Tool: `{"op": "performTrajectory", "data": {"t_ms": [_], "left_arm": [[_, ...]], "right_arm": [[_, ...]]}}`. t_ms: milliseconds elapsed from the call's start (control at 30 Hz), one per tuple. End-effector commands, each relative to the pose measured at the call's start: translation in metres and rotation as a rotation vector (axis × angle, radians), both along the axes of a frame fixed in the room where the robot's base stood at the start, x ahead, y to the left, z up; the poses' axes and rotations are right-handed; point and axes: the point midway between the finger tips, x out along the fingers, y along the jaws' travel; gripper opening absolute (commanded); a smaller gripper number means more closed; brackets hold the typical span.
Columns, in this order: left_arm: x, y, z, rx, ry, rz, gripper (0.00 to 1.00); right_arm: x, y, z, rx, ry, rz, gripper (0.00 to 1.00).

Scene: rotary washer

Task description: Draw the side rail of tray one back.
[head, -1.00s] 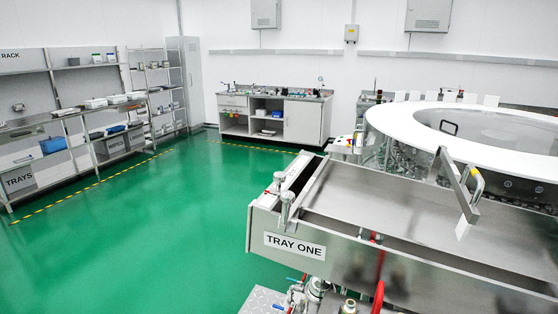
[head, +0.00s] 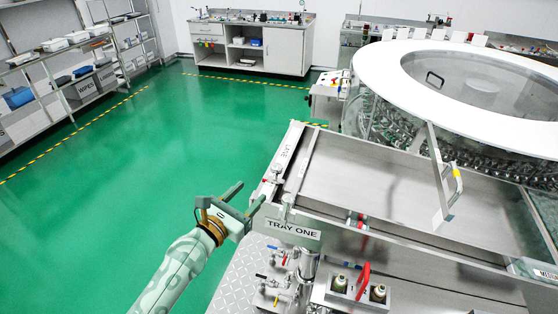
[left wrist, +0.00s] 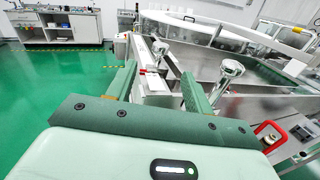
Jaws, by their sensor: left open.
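Tray one is a shallow steel tray (head: 375,175) with a "TRAY ONE" label (head: 293,230) on its front. Narrow rail strips (head: 304,165) run across its left end; I cannot tell which is the side rail. Two upright metal knobs stand at the tray's front left corner, the nearer knob (head: 287,207) just right of my left gripper (head: 251,194). The gripper is open and empty, left of the corner. In the left wrist view the knob (left wrist: 232,69) is beyond and right of the open fingers (left wrist: 158,88). My right gripper is not in view.
A slanted metal bar with a yellow grip (head: 443,180) stands over the tray's right part. The round white-rimmed washer (head: 385,75) is behind. Valves and a red handle (head: 363,281) sit below the tray front. Green floor (head: 150,150) at left is clear.

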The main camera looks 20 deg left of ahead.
Motion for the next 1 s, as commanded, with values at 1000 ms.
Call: {"op": "performTrajectory", "data": {"t_ms": [1000], "left_arm": [[0.140,-0.044,-0.002,0.007,0.001,0.000,0.52]], "right_arm": [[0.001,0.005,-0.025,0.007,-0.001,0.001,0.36]]}}
